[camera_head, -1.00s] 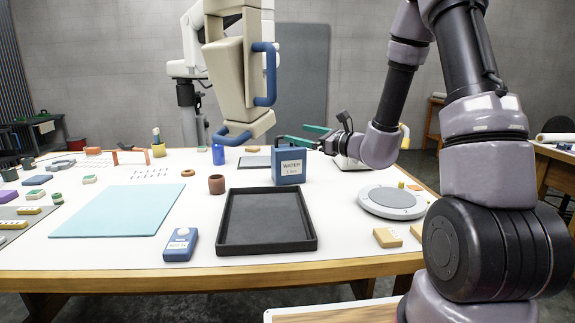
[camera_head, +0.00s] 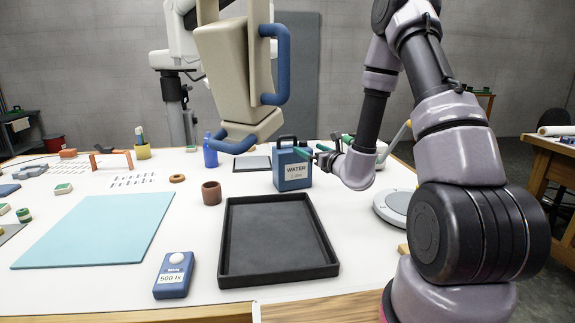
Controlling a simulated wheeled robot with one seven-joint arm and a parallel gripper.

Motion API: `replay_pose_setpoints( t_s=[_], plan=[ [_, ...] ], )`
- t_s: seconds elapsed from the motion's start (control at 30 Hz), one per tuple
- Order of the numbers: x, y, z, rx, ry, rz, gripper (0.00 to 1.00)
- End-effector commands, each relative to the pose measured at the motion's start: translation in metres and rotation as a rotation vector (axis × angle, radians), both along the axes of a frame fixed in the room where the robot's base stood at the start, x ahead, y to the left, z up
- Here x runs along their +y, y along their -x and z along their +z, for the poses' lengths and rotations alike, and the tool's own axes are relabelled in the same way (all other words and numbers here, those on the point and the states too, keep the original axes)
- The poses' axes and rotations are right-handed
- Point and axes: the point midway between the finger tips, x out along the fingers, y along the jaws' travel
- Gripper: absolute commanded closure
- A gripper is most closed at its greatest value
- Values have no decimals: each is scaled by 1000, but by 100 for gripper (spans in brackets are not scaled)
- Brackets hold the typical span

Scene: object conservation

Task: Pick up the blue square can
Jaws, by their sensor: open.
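The blue square can (camera_head: 291,183) stands upright on the table behind the black tray, with a white label reading WATER and a dark handle on top. My gripper (camera_head: 308,151) has green fingers and is at the can's upper right, close to its top and handle. The jaws are open. The near finger overlaps the can's upper right edge in the picture; I cannot tell whether it touches. My wrist hides part of the table to the right of the can.
The empty black tray (camera_head: 229,243) lies in front of the can. A brown cup (camera_head: 211,194) and blue bottle (camera_head: 210,153) stand to its left. A blue light meter (camera_head: 174,276) and a turquoise mat (camera_head: 98,229) lie farther left. A grey round plate (camera_head: 391,207) is to the right. A beige machine with blue handles (camera_head: 226,70) hangs overhead.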

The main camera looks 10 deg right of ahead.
Motion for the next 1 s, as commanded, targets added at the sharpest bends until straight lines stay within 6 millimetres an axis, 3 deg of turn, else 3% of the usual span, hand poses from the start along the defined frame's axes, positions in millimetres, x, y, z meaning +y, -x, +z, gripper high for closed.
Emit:
replay_pose_setpoints(
  t_s=[0.2,0.47,0.7,1.0],
  plan=[
    [12,-33,0,-2,0,1,0],
    [19,-54,0,-1,0,1,0],
    [28,-88,1,-2,-1,1,0],
    [31,-98,1,0,0,1,0]
  ],
)
